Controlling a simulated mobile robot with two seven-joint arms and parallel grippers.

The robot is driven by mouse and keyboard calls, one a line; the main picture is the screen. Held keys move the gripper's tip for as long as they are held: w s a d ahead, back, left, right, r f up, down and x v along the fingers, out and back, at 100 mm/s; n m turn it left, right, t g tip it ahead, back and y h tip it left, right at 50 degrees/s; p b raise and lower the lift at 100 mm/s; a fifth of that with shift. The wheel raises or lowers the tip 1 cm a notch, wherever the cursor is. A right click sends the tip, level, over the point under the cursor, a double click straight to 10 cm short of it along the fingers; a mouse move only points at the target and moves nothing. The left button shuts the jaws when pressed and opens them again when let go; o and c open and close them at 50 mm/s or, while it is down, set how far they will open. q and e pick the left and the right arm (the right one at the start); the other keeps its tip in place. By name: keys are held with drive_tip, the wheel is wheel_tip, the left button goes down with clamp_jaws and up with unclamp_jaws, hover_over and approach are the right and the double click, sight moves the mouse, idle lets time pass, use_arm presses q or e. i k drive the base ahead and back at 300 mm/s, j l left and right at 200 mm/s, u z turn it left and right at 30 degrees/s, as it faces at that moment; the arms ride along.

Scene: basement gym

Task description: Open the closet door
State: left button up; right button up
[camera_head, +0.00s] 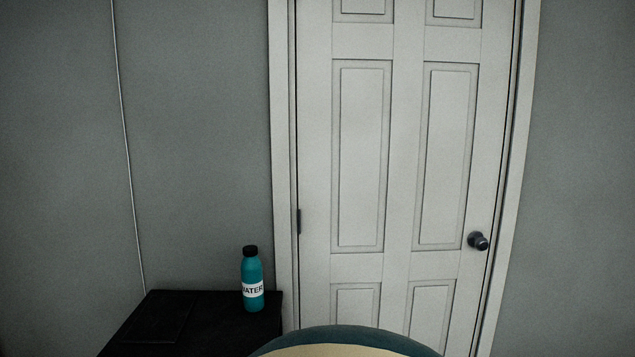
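The closet door (405,160) is a white panelled door, and it stands shut in its white frame (283,150). A dark round knob (478,241) is on the door's right side. A dark hinge (299,221) shows on its left edge. The lower part of the door is cut off by the picture's bottom edge and partly covered by a rounded teal and cream shape (345,345). Neither of my grippers shows in the head view.
A black table or cabinet (165,325) stands left of the door, against the grey wall. A teal bottle with a black cap and a "WATER" label (252,275) stands upright on it. The wall (585,180) right of the door is bare.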

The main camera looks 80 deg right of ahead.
sight(402, 105)
drive_tip(key=z, duration=3.05)
drive_tip(key=i+l+z, duration=0.35)
drive_tip(key=i+l, duration=0.75)
drive_tip(key=i, duration=0.05)
